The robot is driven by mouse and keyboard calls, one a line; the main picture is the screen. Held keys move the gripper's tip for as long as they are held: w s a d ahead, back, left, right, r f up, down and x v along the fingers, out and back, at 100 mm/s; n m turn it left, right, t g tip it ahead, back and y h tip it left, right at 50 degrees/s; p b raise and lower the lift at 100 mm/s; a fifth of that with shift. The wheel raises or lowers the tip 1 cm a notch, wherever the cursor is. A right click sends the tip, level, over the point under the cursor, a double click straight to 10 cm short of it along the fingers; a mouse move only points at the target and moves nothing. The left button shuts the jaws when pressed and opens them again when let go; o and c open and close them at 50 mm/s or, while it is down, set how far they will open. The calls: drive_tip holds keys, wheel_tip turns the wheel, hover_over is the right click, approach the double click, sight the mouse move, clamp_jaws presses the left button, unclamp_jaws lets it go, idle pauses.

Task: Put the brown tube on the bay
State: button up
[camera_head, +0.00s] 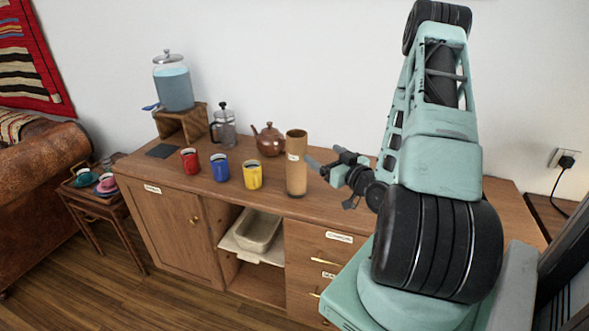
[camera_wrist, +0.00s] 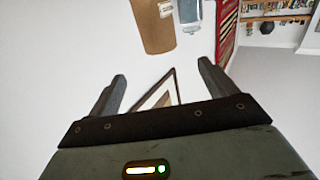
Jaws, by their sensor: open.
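The brown tube (camera_head: 296,170) stands upright on the wooden sideboard, to the right of the yellow mug. It has a small white label near its top and looks open there. My gripper (camera_head: 322,165) is just to the right of the tube, open and empty, with its fingers pointing toward it. In the wrist view the tube (camera_wrist: 155,25) shows at the top, beyond the two spread fingers (camera_wrist: 162,85). An open bay (camera_head: 262,283) in the sideboard's front, below the counter, holds a beige bin (camera_head: 257,232) on a pale shelf.
Red (camera_head: 190,161), blue (camera_head: 220,167) and yellow (camera_head: 252,175) mugs stand left of the tube. Behind are a teapot (camera_head: 269,140), a French press (camera_head: 224,127) and a water dispenser (camera_head: 173,84) on a wooden stand. A dark pad (camera_head: 163,151) lies at the left.

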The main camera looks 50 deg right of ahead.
drive_tip(key=b+x, duration=0.1)
drive_tip(key=b, duration=0.3)
drive_tip(key=b+x, duration=0.2)
drive_tip(key=b, duration=0.3)
drive_tip(key=shift+f, duration=0.3)
approach(291, 132)
drive_tip(key=shift+x, duration=1.25)
drive_tip(key=shift+p+x, duration=0.85)
drive_tip(key=shift+x, duration=2.1)
drive_tip(key=shift+c, duration=0.3)
drive_tip(key=c, duration=1.3)
